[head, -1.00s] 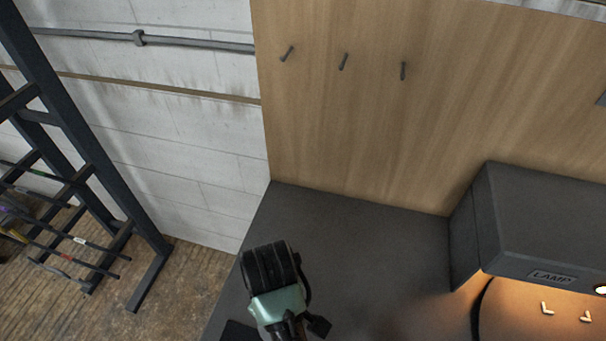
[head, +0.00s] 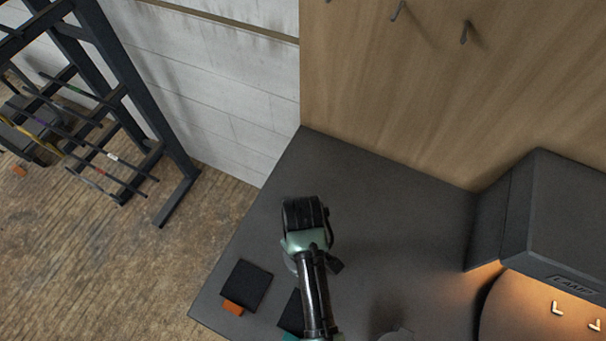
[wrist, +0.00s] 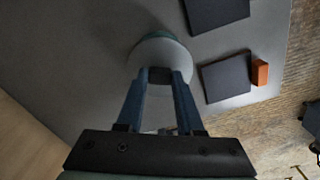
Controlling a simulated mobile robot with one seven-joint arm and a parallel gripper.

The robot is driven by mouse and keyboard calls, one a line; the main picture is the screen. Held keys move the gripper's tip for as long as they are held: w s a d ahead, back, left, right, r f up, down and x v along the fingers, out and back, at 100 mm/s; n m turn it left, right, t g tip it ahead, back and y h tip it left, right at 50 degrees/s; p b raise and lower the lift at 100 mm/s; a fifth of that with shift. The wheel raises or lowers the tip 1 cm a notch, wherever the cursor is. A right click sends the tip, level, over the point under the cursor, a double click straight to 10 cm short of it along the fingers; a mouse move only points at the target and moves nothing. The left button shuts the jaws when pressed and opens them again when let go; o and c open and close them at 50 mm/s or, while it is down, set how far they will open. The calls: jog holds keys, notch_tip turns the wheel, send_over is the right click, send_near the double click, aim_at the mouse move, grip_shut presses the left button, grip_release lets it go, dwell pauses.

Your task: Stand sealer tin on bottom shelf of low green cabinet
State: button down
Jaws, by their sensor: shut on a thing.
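In the wrist view my gripper (wrist: 160,77) is shut on a round, pale grey tin (wrist: 163,50) with a blue-green edge. I read it as the sealer tin; no label is legible. Its top faces the camera, and the fingers cover part of its near side. The tin is over the dark grey bench; I cannot tell whether it touches. In the head view my arm reaches over the bench and hides the fingers and most of the tin. The low green cabinet and its bottom shelf are in neither view.
A grey lamp housing (head: 555,215) stands right. A black rack (head: 130,90) stands on the floor (head: 90,260) at left. Hooks line the wood panel (head: 400,90).

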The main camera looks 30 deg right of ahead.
jog(key=shift+f, duration=0.5)
jog(key=c, duration=0.5)
grip_release()
jog(key=shift+f, duration=0.15)
notch_tip(320, 180, up, 12)
jog(key=shift+r+b, duration=0.2)
jog(key=shift+b, duration=0.2)
